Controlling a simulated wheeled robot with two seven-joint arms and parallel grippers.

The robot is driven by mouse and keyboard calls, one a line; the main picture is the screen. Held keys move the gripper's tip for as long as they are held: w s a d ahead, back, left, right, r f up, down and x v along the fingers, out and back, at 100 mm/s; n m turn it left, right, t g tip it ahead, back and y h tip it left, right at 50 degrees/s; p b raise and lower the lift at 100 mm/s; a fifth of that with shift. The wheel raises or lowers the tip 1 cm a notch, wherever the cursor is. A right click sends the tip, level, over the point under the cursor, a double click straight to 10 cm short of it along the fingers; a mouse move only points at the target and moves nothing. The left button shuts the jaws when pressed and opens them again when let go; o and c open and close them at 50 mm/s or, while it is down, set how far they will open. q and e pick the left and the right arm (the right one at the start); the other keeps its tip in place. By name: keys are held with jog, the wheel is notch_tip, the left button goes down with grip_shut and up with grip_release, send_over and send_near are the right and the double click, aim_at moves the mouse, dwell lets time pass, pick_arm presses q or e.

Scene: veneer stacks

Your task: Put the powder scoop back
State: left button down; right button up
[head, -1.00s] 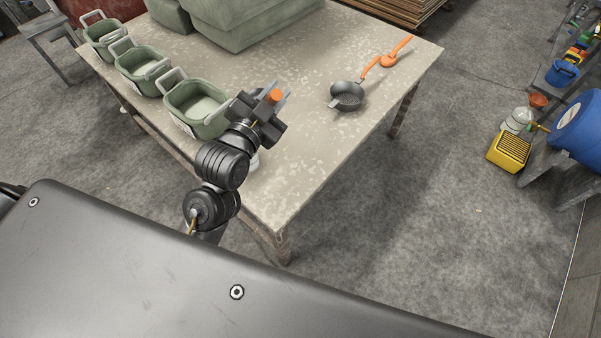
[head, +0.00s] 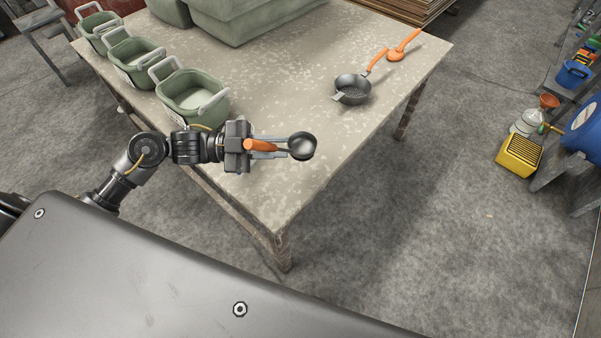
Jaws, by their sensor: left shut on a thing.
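The powder scoop (head: 302,146) has a round dark metal bowl and an orange handle. My left gripper (head: 280,147) is shut on it, with the bowl out past the fingertips to the right. The scoop is above the near part of the speckled table (head: 318,165); the exact height is hard to tell. My right gripper is not in view.
Three green bins with grey handles stand along the table's left edge; the nearest (head: 192,97) is just behind my left gripper. Large green containers (head: 240,22) stand at the back. The table's middle is clear. A yellow crate (head: 520,154) is on the floor at right.

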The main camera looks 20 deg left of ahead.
pick_arm(q)
notch_tip(320, 180, down, 10)
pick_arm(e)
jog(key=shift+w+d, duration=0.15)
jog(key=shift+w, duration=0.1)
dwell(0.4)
pick_arm(q)
jog(key=shift+f, duration=0.15)
jog(key=c, duration=1.3)
grip_release()
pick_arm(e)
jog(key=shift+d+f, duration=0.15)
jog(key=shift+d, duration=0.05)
pick_arm(q)
jog(key=b+v, duration=0.2)
jog(key=v, duration=1)
jog(key=shift+r+b, duration=0.25)
jog(key=shift+b, duration=0.1)
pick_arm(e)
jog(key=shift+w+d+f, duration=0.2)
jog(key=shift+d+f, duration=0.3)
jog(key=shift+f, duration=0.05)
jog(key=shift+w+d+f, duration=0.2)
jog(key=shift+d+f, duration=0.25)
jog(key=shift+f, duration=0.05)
